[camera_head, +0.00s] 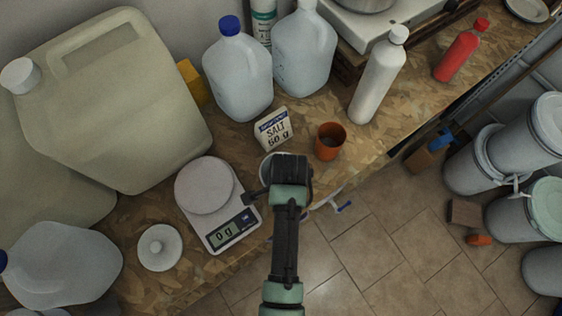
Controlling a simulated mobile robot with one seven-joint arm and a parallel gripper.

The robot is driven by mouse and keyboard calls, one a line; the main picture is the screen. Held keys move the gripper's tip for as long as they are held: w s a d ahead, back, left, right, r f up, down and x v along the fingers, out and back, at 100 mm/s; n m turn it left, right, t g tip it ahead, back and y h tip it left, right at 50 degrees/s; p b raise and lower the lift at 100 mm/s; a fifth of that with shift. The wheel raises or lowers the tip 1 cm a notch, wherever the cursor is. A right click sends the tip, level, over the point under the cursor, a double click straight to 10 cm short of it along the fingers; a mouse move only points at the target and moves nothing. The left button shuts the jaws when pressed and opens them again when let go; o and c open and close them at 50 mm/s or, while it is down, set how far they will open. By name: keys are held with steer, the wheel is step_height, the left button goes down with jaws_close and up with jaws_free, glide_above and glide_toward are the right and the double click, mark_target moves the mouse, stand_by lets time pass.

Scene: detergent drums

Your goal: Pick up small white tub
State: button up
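A small white tub (265,168) stands on the wooden worktop, just in front of the salt packet. Only its left rim and side show, because my gripper covers the rest. My gripper (287,162) is black and is over the tub, seen from above and behind. Its fingertips are hidden, so I cannot tell whether it touches the tub or how far it is open.
A scale (217,205) reading 0 g is at the left, with a round white lid (160,247) beside it. A salt packet (272,128) and an orange cup (330,141) are close to my gripper. Jugs (237,70) stand behind. The worktop's front edge is near.

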steer(key=shift+f, duration=0.15)
jaws_close()
stand_by(0.4)
